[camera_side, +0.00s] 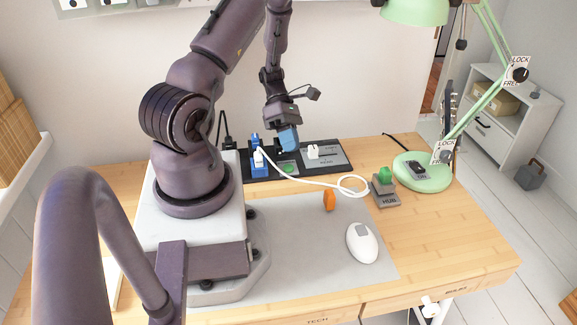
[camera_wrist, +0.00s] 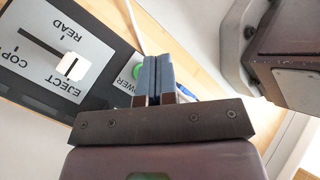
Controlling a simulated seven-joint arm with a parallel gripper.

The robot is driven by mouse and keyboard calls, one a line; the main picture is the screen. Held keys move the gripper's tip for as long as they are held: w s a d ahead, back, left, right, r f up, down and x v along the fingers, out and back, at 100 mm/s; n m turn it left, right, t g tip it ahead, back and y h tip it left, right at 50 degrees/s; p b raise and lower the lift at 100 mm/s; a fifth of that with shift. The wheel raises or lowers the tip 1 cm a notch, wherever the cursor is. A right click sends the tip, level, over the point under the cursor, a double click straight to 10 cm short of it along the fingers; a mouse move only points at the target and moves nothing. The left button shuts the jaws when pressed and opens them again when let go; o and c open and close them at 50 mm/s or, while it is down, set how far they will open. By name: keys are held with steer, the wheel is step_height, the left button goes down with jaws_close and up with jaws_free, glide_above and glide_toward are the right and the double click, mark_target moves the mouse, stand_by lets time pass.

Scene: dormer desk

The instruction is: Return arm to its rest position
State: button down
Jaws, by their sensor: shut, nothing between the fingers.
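My gripper (camera_side: 289,139) hangs from my arm above the black panel at the back of the desk. Its blue-grey fingers point down and are shut together with nothing between them. In the wrist view the two fingers (camera_wrist: 159,77) lie side by side, touching. They hide part of the panel near the green button (camera_wrist: 138,72). In the side view my arm rises from its white base and bends over to the panel.
The black panel (camera_side: 232,163) carries a white slider knob (camera_side: 313,151) and a blue plug (camera_side: 258,160) with a white cable. A green lamp (camera_side: 424,172), a green-topped hub block (camera_side: 385,188), an orange object (camera_side: 329,201) and a white mouse (camera_side: 362,243) stand to the right and front. The grey mat (camera_side: 310,260) is mostly clear.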

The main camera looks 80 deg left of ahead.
steer(key=shift+r, duration=0.9)
steer(key=shift+s+f+m, duration=0.1)
steer(key=shift+m, duration=0.4)
steer(key=shift+s+d+f+m+g, duration=0.25)
steer(key=shift+s+m+g, duration=0.25)
steer(key=shift+s+m, duration=0.1)
steer(key=d+r+m+t+y, duration=0.2)
steer(key=d+r+m+y, duration=0.2)
steer(key=d+r+m, duration=0.6)
steer(key=w+d+r+m+t+y, duration=0.1)
steer(key=d+r+m+y, duration=0.4)
steer(key=d+r+m, duration=0.5)
step_height(320, 180, up, 6)
steer(key=m+t, duration=0.1)
steer(key=m, duration=0.5)
steer(key=shift+w+d+r+m, duration=0.15)
steer(key=shift+d+r+m, duration=0.1)
steer(key=shift+d+m, duration=0.15)
